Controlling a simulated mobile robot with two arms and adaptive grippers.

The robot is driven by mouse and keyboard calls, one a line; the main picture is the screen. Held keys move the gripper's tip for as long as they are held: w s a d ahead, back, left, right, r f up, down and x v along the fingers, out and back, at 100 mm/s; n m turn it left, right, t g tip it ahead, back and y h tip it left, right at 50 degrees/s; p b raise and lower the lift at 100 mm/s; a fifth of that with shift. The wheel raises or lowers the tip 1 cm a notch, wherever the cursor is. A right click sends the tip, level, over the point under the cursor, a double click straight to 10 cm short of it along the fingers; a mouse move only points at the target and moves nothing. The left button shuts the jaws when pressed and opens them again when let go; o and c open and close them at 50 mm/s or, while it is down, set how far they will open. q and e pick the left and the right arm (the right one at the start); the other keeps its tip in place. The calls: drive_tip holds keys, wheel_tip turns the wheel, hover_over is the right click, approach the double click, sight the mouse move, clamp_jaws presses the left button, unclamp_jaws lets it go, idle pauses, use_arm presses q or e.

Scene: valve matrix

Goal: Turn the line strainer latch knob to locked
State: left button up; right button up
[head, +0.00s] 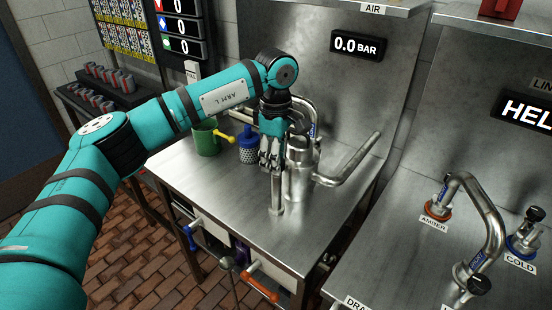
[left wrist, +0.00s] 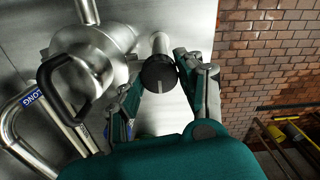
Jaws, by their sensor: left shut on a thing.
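The latch knob (left wrist: 159,73) is a black round cap with a pale line, seen end-on in the left wrist view. It tops a slim metal post (head: 277,196) standing on the steel bench beside the strainer. My left gripper (head: 271,158) comes down over the post top from above, and its fingers hide the knob in the head view. In the left wrist view its two fingers (left wrist: 158,80) are on either side of the knob, shut on it. The pale line points toward the bottom of that view. The steel strainer body (head: 301,170) stands just right of the gripper. My right gripper does not show.
A black loop handle (left wrist: 65,85) and bent pipes lie close to the left finger in the wrist view. A side pipe (head: 350,165) reaches right. The bench front (head: 215,185) is clear.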

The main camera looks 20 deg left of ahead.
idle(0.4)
use_arm(q)
drive_tip(key=o, duration=1.2)
drive_tip(key=shift+c, duration=0.2)
drive_tip(key=shift+r, duration=0.15)
drive_tip(key=shift+r, duration=3.9)
